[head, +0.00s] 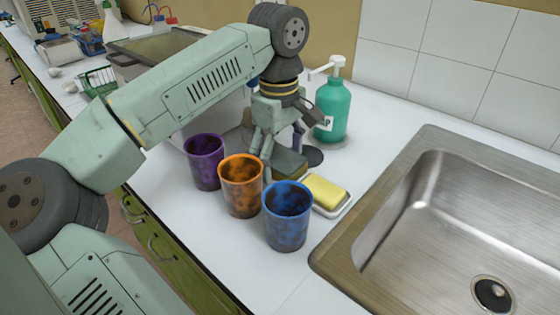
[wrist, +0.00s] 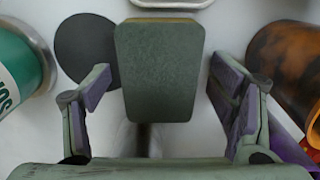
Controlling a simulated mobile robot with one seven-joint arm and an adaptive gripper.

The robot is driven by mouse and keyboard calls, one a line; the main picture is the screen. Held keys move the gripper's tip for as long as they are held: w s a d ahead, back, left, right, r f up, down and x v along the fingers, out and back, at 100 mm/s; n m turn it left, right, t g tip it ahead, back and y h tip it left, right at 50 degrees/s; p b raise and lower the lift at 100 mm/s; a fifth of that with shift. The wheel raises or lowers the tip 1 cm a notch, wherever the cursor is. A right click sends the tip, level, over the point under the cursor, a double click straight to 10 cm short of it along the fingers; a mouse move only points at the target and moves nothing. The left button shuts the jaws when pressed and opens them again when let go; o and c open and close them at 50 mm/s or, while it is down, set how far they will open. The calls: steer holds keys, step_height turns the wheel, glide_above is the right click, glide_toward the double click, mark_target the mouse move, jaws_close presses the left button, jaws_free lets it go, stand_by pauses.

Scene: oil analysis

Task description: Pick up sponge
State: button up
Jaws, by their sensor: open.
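The sponge (head: 290,164) has a dark green top and a tan-yellow edge. It is on the white counter behind the cups, partly hidden by my gripper and the cups in the head view. In the wrist view the sponge (wrist: 158,72) shows its green face in the middle. My gripper (head: 281,147) is open and points down over the sponge. In the wrist view my gripper (wrist: 165,85) has one finger on each side of the sponge's near part, with a visible gap on both sides. Whether the fingertips reach down to the sponge's level is hard to tell.
Purple (head: 204,162), orange (head: 241,186) and blue (head: 287,216) cups stand close in front. A yellow bar (head: 325,191) lies in a white dish. A green soap bottle (head: 333,110) and dark disc (head: 314,157) are beside my gripper. A sink (head: 450,210) is right.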

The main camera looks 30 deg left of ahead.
mark_target(280, 156)
steer(key=shift+c, duration=0.5)
steer(key=c, duration=0.8)
step_height(280, 156, up, 18)
steer(key=p, duration=1.3)
